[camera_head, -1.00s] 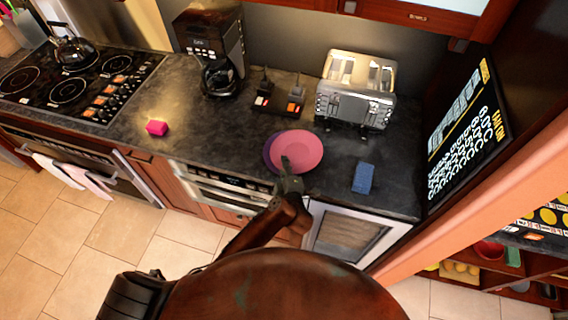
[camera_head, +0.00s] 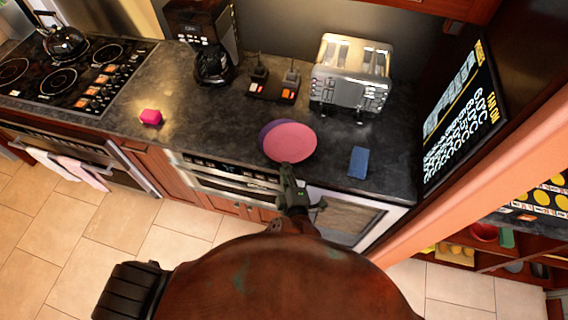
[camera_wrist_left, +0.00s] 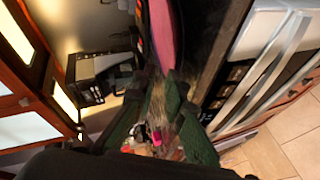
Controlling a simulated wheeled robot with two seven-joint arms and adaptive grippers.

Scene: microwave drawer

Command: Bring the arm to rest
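My left gripper (camera_head: 287,168) is at the front edge of the counter, just in front of the pink plate (camera_head: 290,141). The steel drawer appliance (camera_head: 228,178) below the counter looks shut. My right gripper is out of view.
A stove (camera_head: 70,75) is at left, an orange-edged shelf at right. The tiled floor (camera_head: 160,235) is free.

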